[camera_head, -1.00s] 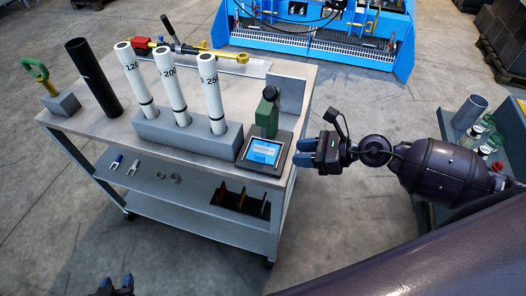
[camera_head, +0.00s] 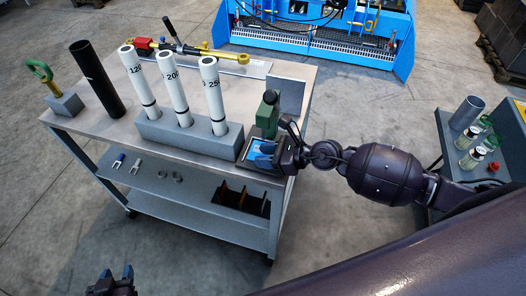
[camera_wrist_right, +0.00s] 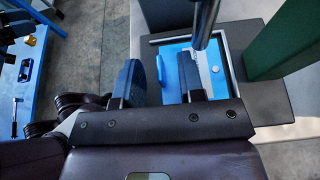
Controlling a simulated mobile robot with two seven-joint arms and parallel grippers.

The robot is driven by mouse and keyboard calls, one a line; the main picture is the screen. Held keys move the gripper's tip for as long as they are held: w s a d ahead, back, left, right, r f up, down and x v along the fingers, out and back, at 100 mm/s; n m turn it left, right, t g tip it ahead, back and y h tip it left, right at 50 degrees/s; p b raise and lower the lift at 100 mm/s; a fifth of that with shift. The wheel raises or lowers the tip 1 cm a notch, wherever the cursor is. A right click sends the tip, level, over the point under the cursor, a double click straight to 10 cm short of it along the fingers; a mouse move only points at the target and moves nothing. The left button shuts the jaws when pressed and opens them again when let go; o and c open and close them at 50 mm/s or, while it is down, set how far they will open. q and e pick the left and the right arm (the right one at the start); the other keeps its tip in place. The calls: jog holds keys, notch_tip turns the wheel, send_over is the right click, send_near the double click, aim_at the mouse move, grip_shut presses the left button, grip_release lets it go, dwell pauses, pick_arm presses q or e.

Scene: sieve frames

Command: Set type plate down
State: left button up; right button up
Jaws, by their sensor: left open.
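No separate type plate can be made out. I see nothing clamped between the fingers. My left gripper (camera_head: 117,274) is at the lower left of the head view, away from the table, its fingertips apart.
The grey table (camera_head: 190,153) carries a grey block (camera_head: 180,133) with three white numbered tubes (camera_head: 172,88), a black tube (camera_head: 95,78) and a green-handled tool (camera_head: 42,73). Small parts lie on its lower shelf (camera_head: 190,187). Jars (camera_head: 473,158) stand on a side bench at right.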

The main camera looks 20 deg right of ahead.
jog(key=shift+c, duration=1)
grip_shut()
jog(key=shift+s+d+r, duration=0.1)
jog(key=shift+d+r, duration=0.05)
jog(key=shift+r, duration=0.1)
notch_tip(320, 180, up, 7)
jog(key=p, duration=0.2)
jog(key=s+d+b, duration=0.6)
jog(key=s+d, duration=0.5)
jog(key=d, duration=0.5)
jog(key=shift+d+f, duration=0.15)
jog(key=shift+f, duration=0.1)
